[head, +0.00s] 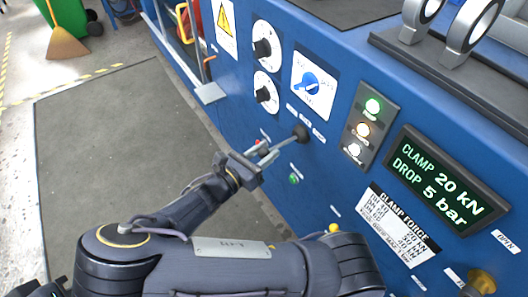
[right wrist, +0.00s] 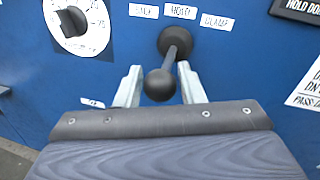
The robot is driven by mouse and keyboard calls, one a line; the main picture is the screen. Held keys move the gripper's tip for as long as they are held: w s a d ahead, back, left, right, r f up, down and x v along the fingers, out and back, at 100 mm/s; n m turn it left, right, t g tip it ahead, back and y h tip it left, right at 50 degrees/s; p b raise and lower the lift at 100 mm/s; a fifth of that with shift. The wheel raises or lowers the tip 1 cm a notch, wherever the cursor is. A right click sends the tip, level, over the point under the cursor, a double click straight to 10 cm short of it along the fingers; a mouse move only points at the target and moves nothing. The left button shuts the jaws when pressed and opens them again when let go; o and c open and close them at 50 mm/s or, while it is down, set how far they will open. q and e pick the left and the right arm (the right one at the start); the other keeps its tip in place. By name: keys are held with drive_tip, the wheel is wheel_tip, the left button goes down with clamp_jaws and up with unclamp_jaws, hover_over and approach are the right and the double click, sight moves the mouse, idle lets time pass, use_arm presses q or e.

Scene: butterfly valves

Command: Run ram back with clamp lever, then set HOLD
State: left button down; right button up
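The clamp lever is a dark lever with a round ball knob (right wrist: 160,84) and a round boss (right wrist: 176,42) on the blue panel. In the right wrist view the boss sits just below the middle of three labels, which reads HOLD (right wrist: 181,11). The lever sticks out toward me; its boss also shows in the head view (head: 300,133). My right gripper (head: 264,153) is at the lever, with its pale fingers (right wrist: 160,80) either side of the knob and narrow gaps visible. It looks open. The ram is not identifiable. My left gripper is not in view.
A display (head: 440,180) reads CLAMP 20 kN, DROP 5 bar. A blue selector (head: 309,85) and two dials are above the lever.

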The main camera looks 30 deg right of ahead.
clamp_jaws()
drive_tip(key=shift+w+g+p, duration=0.15)
drive_tip(key=shift+g+p, duration=0.15)
drive_tip(key=shift+w+d+m+g+p, duration=0.1)
drive_tip(key=shift+w+m+g+p, duration=0.25)
drive_tip(key=shift+w+m+g, duration=0.7)
drive_tip(key=shift+w+d+m+g+p, duration=0.15)
drive_tip(key=shift+w+m+g+p, duration=0.4)
drive_tip(key=shift+g, duration=0.95)
drive_tip(key=shift+w+d+m+g+p, duration=0.1)
drive_tip(key=shift+w+m+g, duration=0.55)
drive_tip(key=shift+m+g, duration=0.5)
